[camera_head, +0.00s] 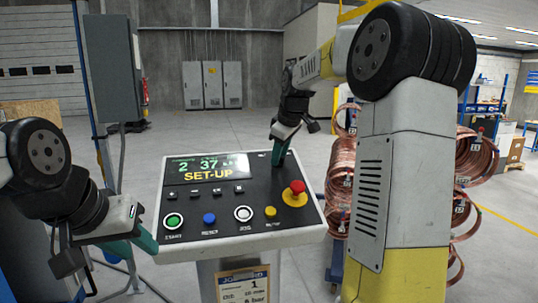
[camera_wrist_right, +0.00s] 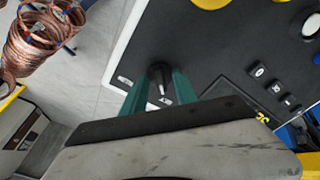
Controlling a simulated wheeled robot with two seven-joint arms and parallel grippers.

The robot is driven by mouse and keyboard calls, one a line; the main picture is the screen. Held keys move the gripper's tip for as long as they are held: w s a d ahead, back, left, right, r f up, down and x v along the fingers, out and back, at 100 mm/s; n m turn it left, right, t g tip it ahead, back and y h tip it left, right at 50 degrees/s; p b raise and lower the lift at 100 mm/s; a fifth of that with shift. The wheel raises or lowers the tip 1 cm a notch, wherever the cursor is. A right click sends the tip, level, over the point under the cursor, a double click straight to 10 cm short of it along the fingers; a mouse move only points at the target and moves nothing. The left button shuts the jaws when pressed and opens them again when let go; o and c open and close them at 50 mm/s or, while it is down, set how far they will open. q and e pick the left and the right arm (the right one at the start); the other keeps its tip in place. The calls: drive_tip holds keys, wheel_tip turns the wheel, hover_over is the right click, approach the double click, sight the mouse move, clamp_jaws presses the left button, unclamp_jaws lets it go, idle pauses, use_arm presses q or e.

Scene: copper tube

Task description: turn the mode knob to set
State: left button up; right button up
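The mode knob (camera_wrist_right: 160,71) is a small black knob with a pale pointer mark, near a corner of the dark control panel (camera_head: 220,217). My right gripper (camera_head: 280,158) reaches down onto the panel's far right part and hides the knob in the head view. The panel's display (camera_head: 208,168) reads "SET-UP" in yellow. My left gripper (camera_head: 135,244) is at the panel's near left corner, with its teal fingers apart and nothing seen between them.
A red emergency stop (camera_head: 297,189) on a yellow base is near the right gripper. Green (camera_head: 173,221), blue (camera_head: 209,218), white (camera_head: 243,213) and yellow (camera_head: 270,212) buttons line the front. Copper coils (camera_head: 341,185) hang to the right of the panel.

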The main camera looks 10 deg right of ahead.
drive_tip(key=v, duration=0.7)
drive_tip(key=shift+s+r, duration=0.15)
drive_tip(key=shift+r, duration=0.2)
